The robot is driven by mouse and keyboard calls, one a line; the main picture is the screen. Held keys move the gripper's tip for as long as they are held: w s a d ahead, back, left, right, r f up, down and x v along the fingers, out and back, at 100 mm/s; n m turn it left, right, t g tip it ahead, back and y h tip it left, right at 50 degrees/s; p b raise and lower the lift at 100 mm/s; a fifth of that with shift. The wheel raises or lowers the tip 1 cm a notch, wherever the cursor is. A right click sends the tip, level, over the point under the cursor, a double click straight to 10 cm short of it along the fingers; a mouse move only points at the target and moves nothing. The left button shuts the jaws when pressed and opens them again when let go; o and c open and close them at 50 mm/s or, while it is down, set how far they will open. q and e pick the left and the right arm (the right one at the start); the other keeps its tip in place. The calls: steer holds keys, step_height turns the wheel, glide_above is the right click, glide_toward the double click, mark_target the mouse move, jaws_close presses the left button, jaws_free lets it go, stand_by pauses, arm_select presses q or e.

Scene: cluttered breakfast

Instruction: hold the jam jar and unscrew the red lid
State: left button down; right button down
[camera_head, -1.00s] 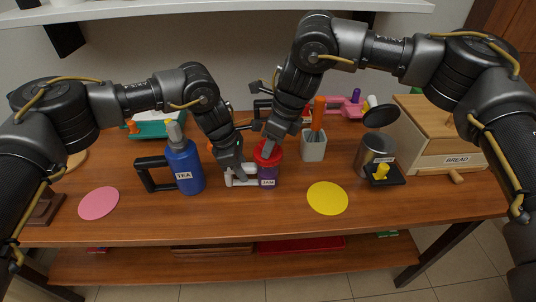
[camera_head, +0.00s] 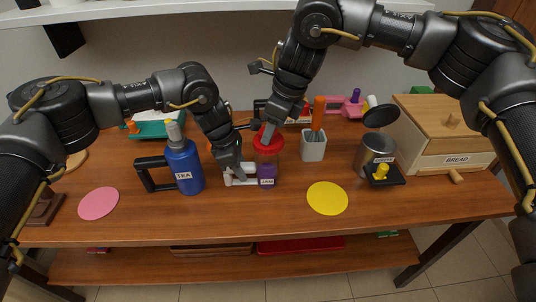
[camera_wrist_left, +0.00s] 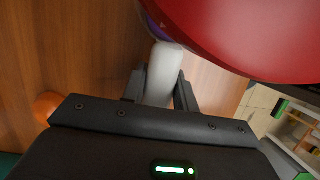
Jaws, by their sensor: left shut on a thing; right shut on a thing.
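The jam jar (camera_head: 267,170) stands upright on the table, with purple contents and a JAM label. Its pale handle (camera_head: 238,181) sticks out to the left. My left gripper (camera_head: 240,177) is shut on this handle; in the left wrist view the pale handle (camera_wrist_left: 162,72) sits between the fingers. The red lid (camera_head: 268,146) is above the jar, held from above by my right gripper (camera_head: 268,133), which is shut on it. The lid fills the top right of the left wrist view (camera_wrist_left: 245,35). I cannot tell whether the lid is fully clear of the rim.
A blue TEA flask (camera_head: 184,168) stands left of the jar. A white holder (camera_head: 313,147) with an orange-handled utensil is behind right. A yellow disc (camera_head: 327,198) and a pink disc (camera_head: 98,203) lie flat. A grey canister (camera_head: 372,152) and bread box (camera_head: 445,125) are at right.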

arm_select(q)
steer(key=c, duration=1)
jaws_free()
steer(key=shift+s+d, duration=0.2)
steer(key=shift+s, duration=0.05)
steer(key=shift+v, duration=3.8)
steer(key=shift+w+a, duration=0.1)
steer(key=shift+w, duration=0.05)
steer(key=v, duration=1.2)
